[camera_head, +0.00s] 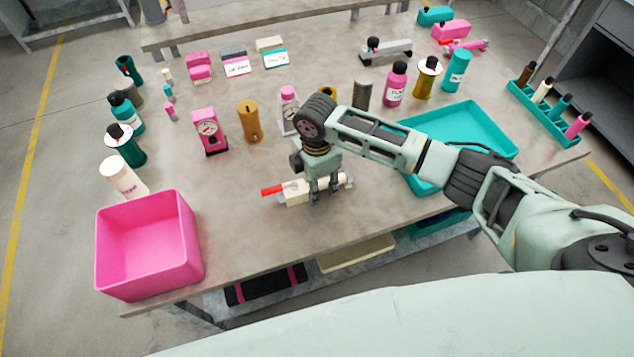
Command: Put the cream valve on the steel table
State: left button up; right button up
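The cream valve (296,194) has a red handle and grey ends. It lies on its side at the steel table's surface (245,235), near the front middle. My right gripper (323,198) points down at the valve's right part, its two fingers a little apart and overlapping the valve in the picture. I cannot tell whether the fingers grip it, or whether it touches the table, as the fingers hide part of it. My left gripper is not in view.
A pink bin (150,245) stands at the front left corner. A teal tray (465,130) lies at the right, partly behind my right arm. Pink gauge (208,130), orange cylinder (249,122) and several bottles stand farther back. The table is clear left of the valve.

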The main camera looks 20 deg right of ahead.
dwell(0.3)
notch_tip(320, 180, up, 12)
jog(key=shift+r+b, duration=0.15)
jog(key=shift+b, duration=0.45)
